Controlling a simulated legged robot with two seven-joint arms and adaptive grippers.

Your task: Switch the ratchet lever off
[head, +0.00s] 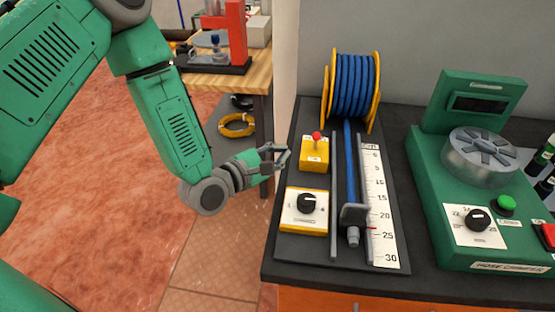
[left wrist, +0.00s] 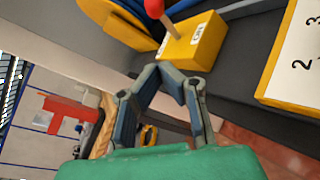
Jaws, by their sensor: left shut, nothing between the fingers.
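The ratchet lever (head: 317,137) is a short stick with a red ball on top. It stands on a small yellow box (head: 315,155) on the dark board, and its base is hard to make out. In the left wrist view the red ball (left wrist: 154,8) is at the top edge, with the stick leaning over the yellow box (left wrist: 195,42). My left gripper (head: 283,154) is just left of the yellow box, apart from the lever. In the left wrist view its fingertips (left wrist: 160,72) are together and empty. My right gripper is not in view.
A knob box (head: 304,209) sits in front of the lever box. A blue hose reel (head: 352,92) stands behind. A rail, blue hose and ruler (head: 379,200) lie to the right. A green machine (head: 470,180) is further right. Open floor lies left.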

